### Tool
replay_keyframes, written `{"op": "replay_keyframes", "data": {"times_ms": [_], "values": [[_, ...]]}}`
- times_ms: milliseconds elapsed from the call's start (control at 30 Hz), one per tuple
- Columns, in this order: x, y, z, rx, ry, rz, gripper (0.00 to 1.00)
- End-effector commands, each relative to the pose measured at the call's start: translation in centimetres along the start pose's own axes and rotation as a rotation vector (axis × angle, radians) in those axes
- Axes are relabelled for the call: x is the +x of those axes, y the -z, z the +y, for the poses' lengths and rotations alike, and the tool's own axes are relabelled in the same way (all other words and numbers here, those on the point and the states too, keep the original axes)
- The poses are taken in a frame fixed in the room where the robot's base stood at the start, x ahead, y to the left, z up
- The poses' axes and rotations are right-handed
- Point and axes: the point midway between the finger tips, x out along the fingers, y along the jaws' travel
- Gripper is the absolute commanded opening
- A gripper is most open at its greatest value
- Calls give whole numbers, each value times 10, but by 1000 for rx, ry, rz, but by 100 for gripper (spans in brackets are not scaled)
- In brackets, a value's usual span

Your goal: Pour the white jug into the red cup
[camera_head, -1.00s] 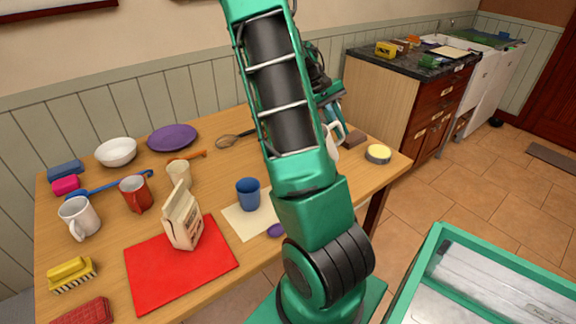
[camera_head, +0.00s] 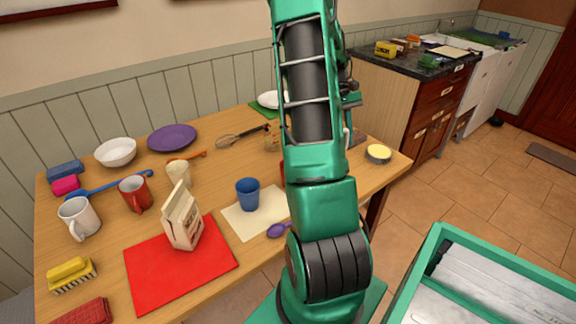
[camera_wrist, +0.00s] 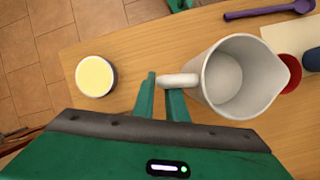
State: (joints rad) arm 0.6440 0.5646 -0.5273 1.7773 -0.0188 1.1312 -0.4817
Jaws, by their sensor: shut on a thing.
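The white jug (camera_wrist: 238,105) is in the wrist view, seen from above into its pale inside, with its spout to the right. My gripper (camera_wrist: 163,88) is shut on the jug's handle. I cannot tell whether the jug touches the table. A red rounded thing (camera_wrist: 290,73), perhaps the red cup, shows just past the spout, mostly hidden behind the jug. In the head view my arm hides the gripper and most or all of the jug. A red mug (camera_head: 136,194) with a handle stands at the table's left.
A blue cup (camera_head: 248,194) stands on a cream napkin (camera_head: 232,221), near a purple spoon (camera_head: 279,229). A carton (camera_head: 182,219) stands on a red mat (camera_head: 148,280). A round yellow-topped tin (camera_head: 378,154) sits near the table's right edge; it is left of my gripper in the wrist view (camera_wrist: 96,76).

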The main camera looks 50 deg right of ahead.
Motion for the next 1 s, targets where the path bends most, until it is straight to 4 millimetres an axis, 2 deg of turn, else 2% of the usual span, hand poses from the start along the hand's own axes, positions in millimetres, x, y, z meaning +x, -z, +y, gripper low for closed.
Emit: {"op": "replay_keyframes", "data": {"times_ms": [333, 800, 1000], "values": [[-4, -1, 0, -1, 0, 2, 0], [-37, -13, 3, -2, -1, 2, 0], [-38, -14, 4, -2, -1, 2, 0]]}}
